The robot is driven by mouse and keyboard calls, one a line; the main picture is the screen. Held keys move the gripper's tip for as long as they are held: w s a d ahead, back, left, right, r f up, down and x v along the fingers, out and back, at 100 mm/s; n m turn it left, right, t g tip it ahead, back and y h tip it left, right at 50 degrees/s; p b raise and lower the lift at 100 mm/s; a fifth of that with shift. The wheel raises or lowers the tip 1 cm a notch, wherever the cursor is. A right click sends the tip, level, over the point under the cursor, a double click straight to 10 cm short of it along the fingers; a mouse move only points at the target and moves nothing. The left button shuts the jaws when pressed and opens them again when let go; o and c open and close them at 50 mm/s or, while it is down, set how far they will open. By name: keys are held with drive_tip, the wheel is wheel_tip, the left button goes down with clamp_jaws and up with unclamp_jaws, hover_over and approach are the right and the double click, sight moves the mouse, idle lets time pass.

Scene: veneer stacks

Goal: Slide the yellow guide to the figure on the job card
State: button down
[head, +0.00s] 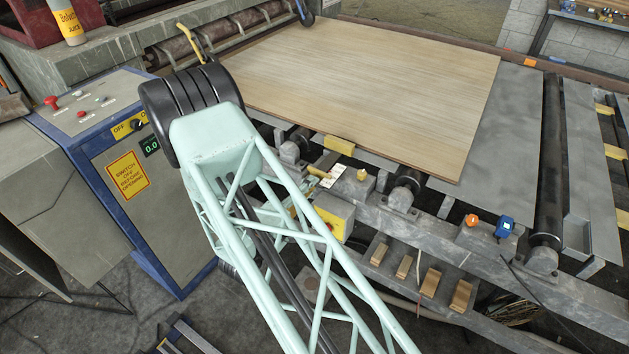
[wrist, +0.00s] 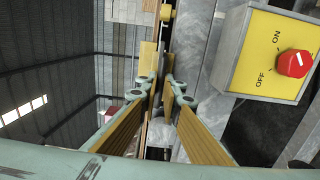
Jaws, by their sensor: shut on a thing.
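My gripper (wrist: 161,82) is shut in the wrist view, its ochre fingers close together around a narrow piece that I take for the yellow guide. The fingers hide most of that piece. A small yellow knob (head: 362,175) stands just right of the plate.
A yellow switch box (wrist: 268,58) with a red knob (wrist: 295,63) is close on the right in the wrist view. A wide veneer sheet (head: 370,80) lies on the machine behind. A blue-edged control cabinet (head: 125,180) stands left, its display reading 0.0.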

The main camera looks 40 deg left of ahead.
drive_tip(key=shift+s, duration=0.8)
drive_tip(key=c, duration=2.8)
unclamp_jaws()
drive_tip(key=shift+s, duration=0.2)
drive_tip(key=shift+s+d, duration=0.2)
drive_tip(key=shift+s, duration=3.15)
